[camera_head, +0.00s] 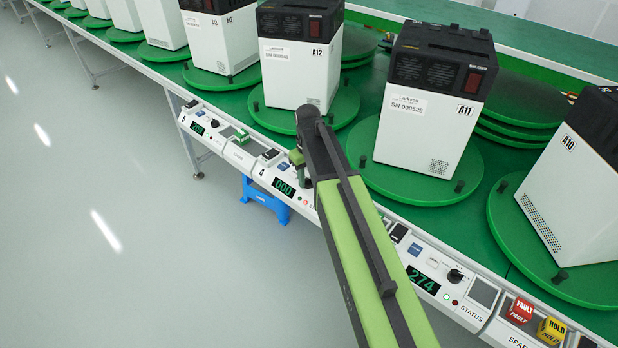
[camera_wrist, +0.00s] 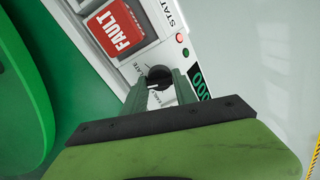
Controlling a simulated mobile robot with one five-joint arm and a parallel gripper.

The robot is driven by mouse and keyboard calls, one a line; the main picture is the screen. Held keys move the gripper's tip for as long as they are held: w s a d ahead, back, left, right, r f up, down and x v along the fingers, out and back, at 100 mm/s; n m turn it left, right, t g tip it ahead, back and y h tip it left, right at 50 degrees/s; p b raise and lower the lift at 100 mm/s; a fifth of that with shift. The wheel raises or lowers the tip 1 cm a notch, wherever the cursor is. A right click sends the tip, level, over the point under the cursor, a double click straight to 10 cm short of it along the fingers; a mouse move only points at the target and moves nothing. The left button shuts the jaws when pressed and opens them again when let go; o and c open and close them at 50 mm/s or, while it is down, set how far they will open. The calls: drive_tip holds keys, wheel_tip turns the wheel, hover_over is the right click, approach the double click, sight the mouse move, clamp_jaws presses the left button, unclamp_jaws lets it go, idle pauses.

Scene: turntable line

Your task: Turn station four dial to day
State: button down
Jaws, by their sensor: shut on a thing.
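The station four panel (camera_head: 266,172) lies on the front rail, with a green display (camera_head: 285,187) reading 000. My gripper (camera_head: 298,166) reaches down to this panel beside the display and hides the dial in the head view. In the wrist view, the black round dial (camera_wrist: 159,72) sits between the fingertips of my gripper (camera_wrist: 160,80), which is shut on it. Small lettering around the dial is partly covered by the fingers; an "ATE" ending shows. I cannot read where the dial points.
A red FAULT block (camera_wrist: 119,30) stands close to the dial. White machine A12 (camera_head: 297,75) and machine A11 (camera_head: 424,130) stand on green turntables behind the rail. A blue stool (camera_head: 264,200) is below the rail. The grey floor (camera_head: 110,220) at left is clear.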

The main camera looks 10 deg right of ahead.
drive_tip(key=shift+n, duration=1.6)
drive_tip(key=c, duration=1.3)
unclamp_jaws()
drive_tip(key=shift+o, duration=0.2)
wheel_tip(320, 180, up, 17)
drive_tip(key=p, duration=1.7)
drive_tip(key=shift+r, duration=0.2)
